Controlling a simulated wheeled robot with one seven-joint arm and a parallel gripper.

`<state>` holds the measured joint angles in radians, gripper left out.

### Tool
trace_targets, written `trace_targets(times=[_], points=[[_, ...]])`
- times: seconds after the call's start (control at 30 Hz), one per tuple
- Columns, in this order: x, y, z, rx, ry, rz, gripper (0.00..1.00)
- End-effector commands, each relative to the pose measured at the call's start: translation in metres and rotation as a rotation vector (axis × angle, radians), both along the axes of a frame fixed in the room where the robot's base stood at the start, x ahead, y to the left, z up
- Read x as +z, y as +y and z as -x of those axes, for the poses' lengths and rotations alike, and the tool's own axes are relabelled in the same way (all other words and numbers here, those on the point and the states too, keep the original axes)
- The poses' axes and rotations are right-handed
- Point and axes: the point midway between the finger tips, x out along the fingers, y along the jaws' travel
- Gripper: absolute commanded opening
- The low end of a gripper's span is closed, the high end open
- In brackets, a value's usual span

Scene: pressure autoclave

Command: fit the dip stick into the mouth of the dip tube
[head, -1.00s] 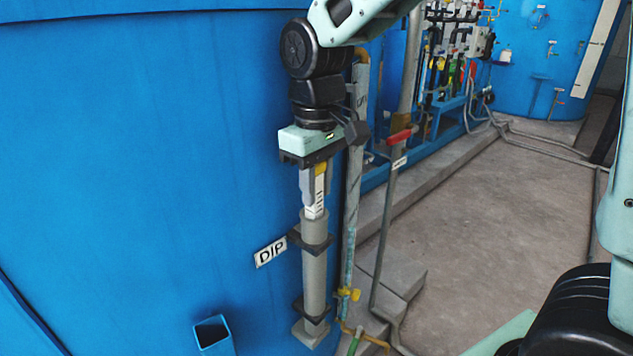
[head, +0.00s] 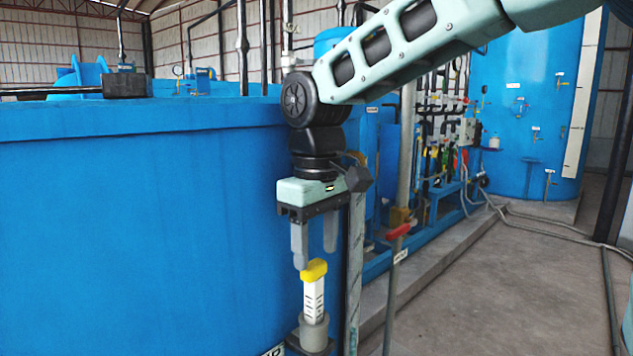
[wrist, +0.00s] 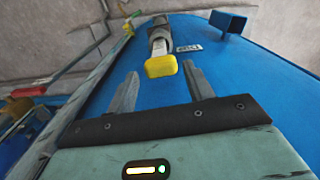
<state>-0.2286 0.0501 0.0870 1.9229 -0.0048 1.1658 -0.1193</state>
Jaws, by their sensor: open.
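The dip stick is a white strip with black marks (head: 313,300) and a yellow cap (head: 313,270). It stands upright with its lower end inside the mouth of the grey dip tube (head: 313,331), against the blue tank. In the wrist view the yellow cap (wrist: 161,66) lies beyond my fingertips, with the tube (wrist: 158,34) behind it. My gripper (head: 315,260) is open, pointing down just above the cap, with nothing between its fingers. The part of the stick inside the tube is hidden.
The large blue tank (head: 140,220) fills the left. A grey vertical pipe (head: 355,260) stands close to the right of the dip tube. A red-handled pipe (head: 398,232) is farther right.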

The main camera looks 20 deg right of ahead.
Motion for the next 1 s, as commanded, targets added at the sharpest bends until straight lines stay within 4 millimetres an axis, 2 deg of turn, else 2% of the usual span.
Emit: trace_targets(times=[0.03,0.2,0.4,0.6,1.0], points=[[0.014,0.000,0.000,0.000,-0.006,-0.002,0.52],[0.052,0.000,-0.001,0.000,-0.004,-0.002,0.52],[0.083,0.000,0.000,-0.001,-0.002,-0.001,0.52],[0.095,0.000,0.000,0.000,0.000,0.000,0.52],[0.095,0.000,0.000,0.000,0.001,0.000,0.52]])
